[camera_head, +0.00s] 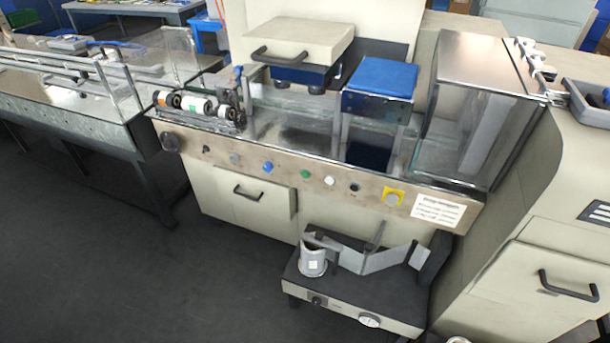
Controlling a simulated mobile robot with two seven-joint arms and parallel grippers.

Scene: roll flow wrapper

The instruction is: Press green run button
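The green run button (306,174) is a small round button on the metal front panel (225,152) of the wrapping machine. It sits between a blue button (267,167) on its left and a white button (330,180) on its right. Nothing covers it. Neither of my grippers shows in the head view.
A black unit (350,290) with a grey cup (313,262) and a curved metal guide stands low in front of the machine's right part. A conveyor table (140,125) is at the left. A beige cabinet (560,230) is at the right. The floor (130,270) at front left is clear.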

